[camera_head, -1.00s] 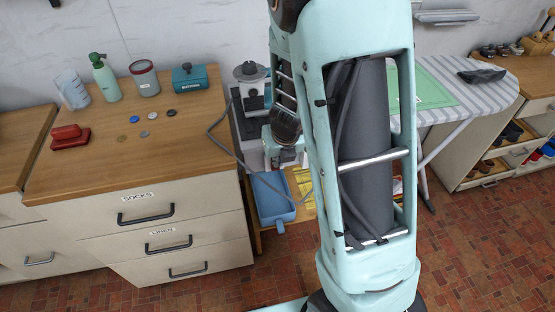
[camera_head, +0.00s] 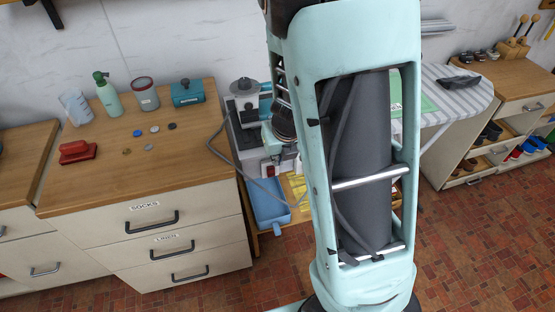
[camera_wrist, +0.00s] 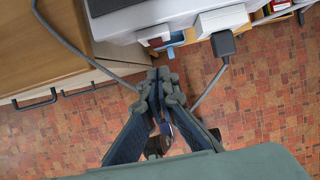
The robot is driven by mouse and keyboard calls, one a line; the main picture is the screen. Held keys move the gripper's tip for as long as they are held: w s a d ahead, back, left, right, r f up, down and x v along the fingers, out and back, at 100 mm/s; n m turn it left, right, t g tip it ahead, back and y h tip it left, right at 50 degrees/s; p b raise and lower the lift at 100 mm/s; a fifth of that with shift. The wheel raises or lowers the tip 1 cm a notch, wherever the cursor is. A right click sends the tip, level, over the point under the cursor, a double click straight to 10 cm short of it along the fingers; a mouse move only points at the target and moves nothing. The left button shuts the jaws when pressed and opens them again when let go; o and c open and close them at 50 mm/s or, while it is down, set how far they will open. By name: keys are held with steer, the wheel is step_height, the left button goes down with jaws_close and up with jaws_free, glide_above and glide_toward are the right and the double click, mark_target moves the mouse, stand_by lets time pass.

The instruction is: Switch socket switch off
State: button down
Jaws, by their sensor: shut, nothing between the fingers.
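A small red switch-like part (camera_head: 268,171) shows on the light grey front of the machine by the cabinet. It also shows in the wrist view (camera_wrist: 155,42), at the grey body's lower edge. A white box (camera_wrist: 222,18) stands right of it, with a black plug (camera_wrist: 222,43) and cable at its front. I cannot tell which way any switch is set. My gripper (camera_wrist: 160,76) is shut and empty. Its tips appear below the red part in the wrist picture, apart from it. In the head view my arm hides the white box, and the fingers are not clear.
A wooden-topped drawer cabinet (camera_head: 190,170) stands left of the machine, with a grey cable looping between them. A blue tub (camera_head: 267,208) lies below the machine. An ironing board (camera_head: 455,92) is at right. Brick floor (camera_wrist: 265,100) is open below the gripper.

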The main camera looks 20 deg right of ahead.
steer(key=shift+p+v, duration=0.35)
steer(key=shift+v, duration=0.45)
steer(key=shift+w+r, duration=0.15)
steer(key=shift+w, duration=0.1)
